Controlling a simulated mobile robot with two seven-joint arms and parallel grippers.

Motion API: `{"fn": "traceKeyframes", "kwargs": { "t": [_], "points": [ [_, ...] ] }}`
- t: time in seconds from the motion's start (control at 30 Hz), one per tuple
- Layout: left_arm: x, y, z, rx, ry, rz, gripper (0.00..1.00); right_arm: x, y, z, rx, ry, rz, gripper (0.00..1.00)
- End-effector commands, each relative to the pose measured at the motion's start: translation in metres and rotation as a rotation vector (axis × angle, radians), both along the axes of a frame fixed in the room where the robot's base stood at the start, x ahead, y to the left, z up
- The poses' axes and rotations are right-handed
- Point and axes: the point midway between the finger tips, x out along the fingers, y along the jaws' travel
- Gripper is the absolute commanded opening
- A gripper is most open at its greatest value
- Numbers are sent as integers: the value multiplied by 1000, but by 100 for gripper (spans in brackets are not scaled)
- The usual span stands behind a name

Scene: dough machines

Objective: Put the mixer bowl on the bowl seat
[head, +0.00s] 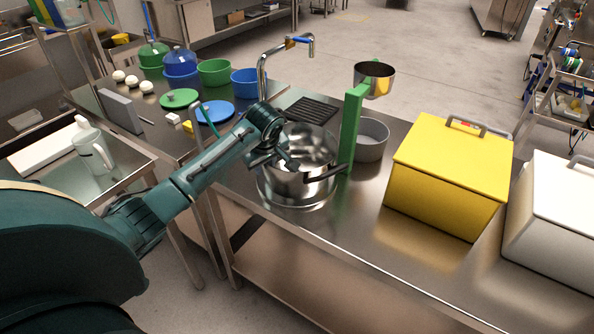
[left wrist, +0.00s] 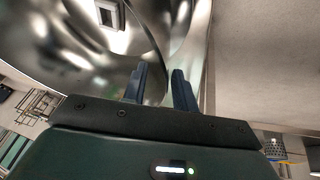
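The mixer bowl (head: 306,181) is a shiny steel bowl with side handles, upright over the steel counter. It fills the upper left of the left wrist view (left wrist: 75,55). A round steel disc (head: 290,200) shows beneath it, perhaps the bowl seat; I cannot tell whether the bowl rests on it. My left gripper (head: 284,161) is at the bowl's left side near the rim. Its fingers (left wrist: 160,88) stand apart, with bowl wall behind and between them; contact is unclear. My right gripper is not in view.
A green post (head: 351,125) with a steel bowl (head: 375,80) at its top and a grey round pan (head: 371,139) stand right of the mixer bowl. A tap (head: 263,75) rises behind. A yellow box (head: 450,170) and a white box (head: 555,220) fill the counter's right.

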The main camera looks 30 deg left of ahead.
Motion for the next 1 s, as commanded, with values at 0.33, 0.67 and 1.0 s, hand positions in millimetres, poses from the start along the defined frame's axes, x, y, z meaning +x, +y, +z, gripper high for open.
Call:
{"fn": "traceKeyframes", "kwargs": {
  "t": [0.33,0.67,1.0],
  "points": [
    [4,3,-11,0,-1,-1,28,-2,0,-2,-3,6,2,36],
    [4,3,-11,0,-1,0,3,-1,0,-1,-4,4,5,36],
    [4,3,-11,0,-1,0,0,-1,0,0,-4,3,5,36]
  ]
}}
